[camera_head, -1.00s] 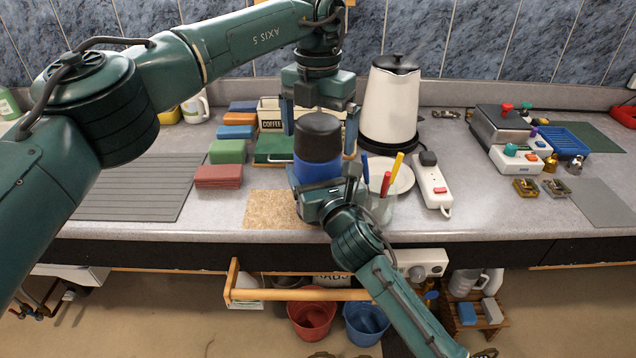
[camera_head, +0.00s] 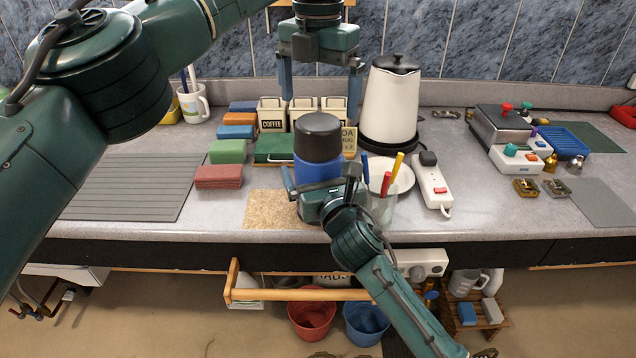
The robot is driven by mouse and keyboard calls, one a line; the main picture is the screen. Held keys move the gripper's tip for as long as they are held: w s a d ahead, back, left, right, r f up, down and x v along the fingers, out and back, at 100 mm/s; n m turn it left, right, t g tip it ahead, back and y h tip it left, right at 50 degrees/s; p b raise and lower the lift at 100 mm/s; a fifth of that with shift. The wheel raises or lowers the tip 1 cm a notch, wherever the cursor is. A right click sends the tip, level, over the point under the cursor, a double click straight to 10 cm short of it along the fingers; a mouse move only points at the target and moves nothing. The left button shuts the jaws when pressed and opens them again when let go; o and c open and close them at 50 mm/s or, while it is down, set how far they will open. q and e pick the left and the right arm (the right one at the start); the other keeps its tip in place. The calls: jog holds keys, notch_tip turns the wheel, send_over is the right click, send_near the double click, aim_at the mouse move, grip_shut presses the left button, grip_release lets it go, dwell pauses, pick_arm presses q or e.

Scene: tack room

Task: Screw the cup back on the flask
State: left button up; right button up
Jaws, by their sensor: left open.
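The flask (camera_head: 318,171) has a blue body and stands upright near the counter's front edge, by a cork mat. The dark grey cup (camera_head: 317,138) sits upside down on its top, level and straight; I cannot tell how tightly it is seated. My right gripper (camera_head: 320,187) comes from the front right and is shut on the flask's blue body, with a finger on either side. My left gripper (camera_head: 320,104) points down above and behind the cup, open and empty, with its fingers wide apart and clear of the cup.
A cork mat (camera_head: 268,210) lies left of the flask. A glass of pens (camera_head: 382,205), a white plate (camera_head: 402,178) and a power strip (camera_head: 432,186) stand close on the right. A white kettle (camera_head: 390,105) and canisters (camera_head: 271,113) are behind. Coloured blocks (camera_head: 219,176) lie left.

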jog(key=shift+o, duration=0.4)
jog(key=shift+s, duration=0.1)
pick_arm(q)
jog(key=shift+f+b, duration=0.4)
pick_arm(e)
jog(key=v, duration=1.3)
